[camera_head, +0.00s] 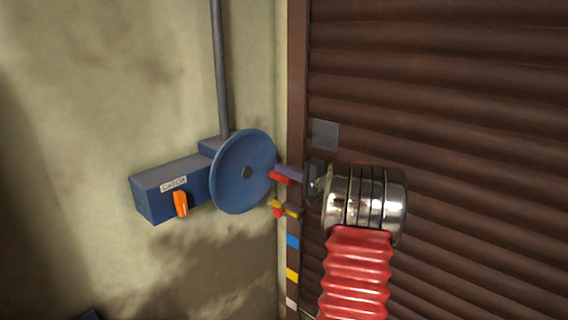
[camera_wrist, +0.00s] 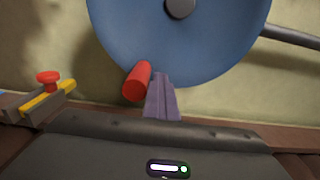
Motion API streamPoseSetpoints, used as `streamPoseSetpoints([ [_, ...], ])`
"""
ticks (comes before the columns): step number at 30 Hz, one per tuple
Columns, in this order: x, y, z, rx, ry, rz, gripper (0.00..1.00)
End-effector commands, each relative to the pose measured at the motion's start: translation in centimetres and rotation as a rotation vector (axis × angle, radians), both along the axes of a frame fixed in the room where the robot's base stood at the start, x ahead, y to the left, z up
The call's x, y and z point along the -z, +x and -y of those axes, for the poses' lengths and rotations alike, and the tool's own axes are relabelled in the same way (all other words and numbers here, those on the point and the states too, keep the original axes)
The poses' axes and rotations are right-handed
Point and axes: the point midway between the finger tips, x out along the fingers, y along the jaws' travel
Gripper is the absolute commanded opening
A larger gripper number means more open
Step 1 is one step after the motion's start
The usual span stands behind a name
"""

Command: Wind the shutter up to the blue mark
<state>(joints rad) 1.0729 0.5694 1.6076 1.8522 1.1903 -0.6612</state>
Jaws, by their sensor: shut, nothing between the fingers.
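The brown slatted shutter (camera_head: 450,120) fills the right of the head view. A blue wheel (camera_head: 240,185) on the wall carries a red peg handle (camera_head: 279,177) near its rim; in the wrist view the wheel (camera_wrist: 215,45) is at the top and the handle (camera_wrist: 137,82) points toward the camera. My gripper (camera_wrist: 162,82), with purple fingers, is shut and empty right beside the handle, not around it. I cannot tell whether they touch. The blue mark (camera_head: 293,241) is on the shutter's side frame, above a yellow mark (camera_head: 292,274) and a pale one (camera_head: 291,302).
A blue box labelled CATCH (camera_head: 150,203) with an orange lever (camera_head: 181,203) is left of the wheel. A yellow piece with a red knob (camera_wrist: 47,78) sits beside the frame below the handle. A grey pipe (camera_head: 220,70) runs up the wall. A grey plate (camera_head: 325,135) is on the shutter.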

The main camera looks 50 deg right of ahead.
Motion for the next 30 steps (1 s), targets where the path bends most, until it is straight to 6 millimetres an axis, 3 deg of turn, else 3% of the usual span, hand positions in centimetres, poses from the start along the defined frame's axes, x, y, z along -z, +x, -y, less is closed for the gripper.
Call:
streamPoseSetpoints([
  [13,4.3,-0.1,-1.1,0.001,0.005,-0.005,0.00],
  [30,8.1,-0.1,-4.6,-0.002,0.004,-0.003,0.00],
])
